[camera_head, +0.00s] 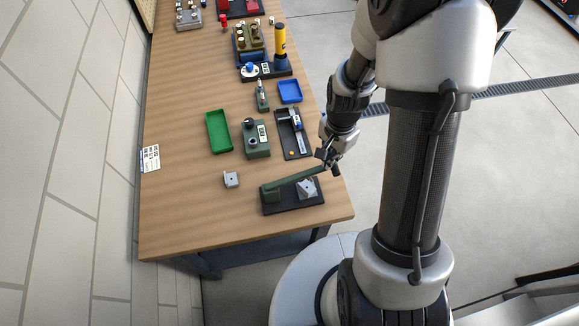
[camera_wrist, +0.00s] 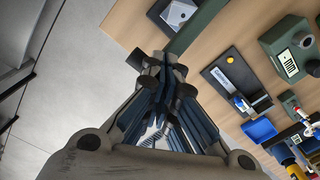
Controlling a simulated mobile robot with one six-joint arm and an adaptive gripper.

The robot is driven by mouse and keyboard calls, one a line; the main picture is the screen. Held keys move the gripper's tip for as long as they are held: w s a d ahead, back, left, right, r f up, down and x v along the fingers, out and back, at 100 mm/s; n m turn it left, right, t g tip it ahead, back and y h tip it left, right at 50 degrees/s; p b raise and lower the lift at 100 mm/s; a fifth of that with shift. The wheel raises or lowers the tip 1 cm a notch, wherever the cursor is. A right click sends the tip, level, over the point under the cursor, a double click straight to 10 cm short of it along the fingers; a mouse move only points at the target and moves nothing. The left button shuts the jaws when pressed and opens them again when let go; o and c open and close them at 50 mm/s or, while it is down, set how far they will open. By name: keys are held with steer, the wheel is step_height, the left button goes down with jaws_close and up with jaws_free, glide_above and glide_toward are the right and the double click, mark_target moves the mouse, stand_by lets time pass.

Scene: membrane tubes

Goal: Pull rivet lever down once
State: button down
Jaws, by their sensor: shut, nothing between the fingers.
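The rivet lever (camera_head: 296,177) is a long green bar on a dark base plate (camera_head: 281,207) at the near right of the table. It slopes up from its left end toward my gripper (camera_head: 328,160). In the wrist view the shut fingertips (camera_wrist: 166,66) overlap the end of the green lever (camera_wrist: 197,25). A short dark piece (camera_wrist: 136,59) shows beside them. Whether the fingers touch the lever is hidden.
Behind stand a green-grey device (camera_head: 256,139), a dark tray with a caliper-like tool (camera_head: 293,133), a green tray (camera_head: 218,131) and a blue tray (camera_head: 290,91). The table's front left is clear.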

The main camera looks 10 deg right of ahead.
steer(key=shift+f, duration=0.15)
steer(key=shift+d+f+b, duration=0.25)
steer(key=shift+f+b, duration=0.3)
steer(key=shift+f, duration=0.1)
steer(key=shift+d+f+b, duration=0.2)
steer(key=shift+f+b, duration=0.3)
steer(key=shift+f, duration=0.15)
steer(key=shift+d+f+b, duration=0.2)
steer(key=shift+f+b, duration=0.55)
steer(key=shift+f, duration=0.1)
steer(key=a+r+p, duration=0.4)
steer(key=r+p, duration=0.3)
steer(key=r, duration=0.2)
steer(key=a+r+p, duration=0.4)
steer(key=r+p, duration=0.3)
steer(key=r, duration=0.3)
steer(key=shift+a+r, duration=0.15)
steer(key=shift+r, duration=0.05)
steer(key=shift+b, duration=0.35)
stand_by(0.3)
steer(key=s+n+t+b, duration=0.4)
steer(key=s+n+b, duration=0.8)
steer(key=b, duration=0.9)
steer(key=s, duration=0.3)
steer(key=shift+d+r+t+b, duration=0.2)
steer(key=shift+r+t+b, duration=0.1)
